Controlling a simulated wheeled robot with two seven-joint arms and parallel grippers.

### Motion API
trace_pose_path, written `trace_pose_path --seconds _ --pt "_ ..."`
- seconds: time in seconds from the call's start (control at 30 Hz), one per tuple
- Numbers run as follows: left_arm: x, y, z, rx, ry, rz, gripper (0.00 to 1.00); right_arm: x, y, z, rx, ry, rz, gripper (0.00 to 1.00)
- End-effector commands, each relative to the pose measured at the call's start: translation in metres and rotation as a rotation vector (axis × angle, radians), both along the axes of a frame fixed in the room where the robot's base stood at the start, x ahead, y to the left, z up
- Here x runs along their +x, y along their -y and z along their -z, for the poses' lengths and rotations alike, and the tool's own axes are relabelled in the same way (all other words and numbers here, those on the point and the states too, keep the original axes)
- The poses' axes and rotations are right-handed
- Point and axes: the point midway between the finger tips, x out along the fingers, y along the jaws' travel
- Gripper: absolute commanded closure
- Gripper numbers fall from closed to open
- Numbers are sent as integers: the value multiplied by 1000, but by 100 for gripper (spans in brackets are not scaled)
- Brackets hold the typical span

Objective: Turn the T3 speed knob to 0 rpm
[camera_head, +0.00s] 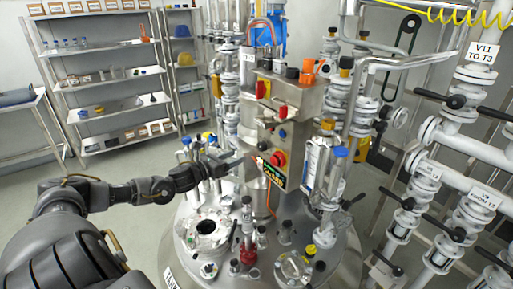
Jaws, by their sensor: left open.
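A grey control box (303,101) stands on top of the steel reactor vessel (348,250), near the middle of the head view. Its front carries a large red round control (278,159), a small blue one (282,133) and a small dark display (272,175) with coloured characters too small to read. I cannot tell for sure which control is the T3 speed knob. My left gripper (232,163) reaches in from the left, just left of the box's front. It is open, its fingers pointing right toward the panel. I cannot tell whether it touches anything. My right gripper is out of view.
Valves, white pipes and fittings crowd the vessel lid and the right side, including a pipe labelled V11 TO T3 (481,53). A red fitting (248,255) stands on the lid. Shelves (110,75) line the back wall. The floor at left is clear.

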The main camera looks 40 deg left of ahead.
Motion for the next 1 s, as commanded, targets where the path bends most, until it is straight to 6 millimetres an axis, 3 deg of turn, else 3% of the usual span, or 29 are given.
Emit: trace_pose_path --seconds 0.17,0.6,1.0 --pt "18 3 -3 -4 4 -3 42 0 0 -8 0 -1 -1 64" --pt "88 19 -2 -5 0 -3 42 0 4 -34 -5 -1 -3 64" --pt "103 22 1 -3 -2 -3 42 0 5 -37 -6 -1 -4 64"
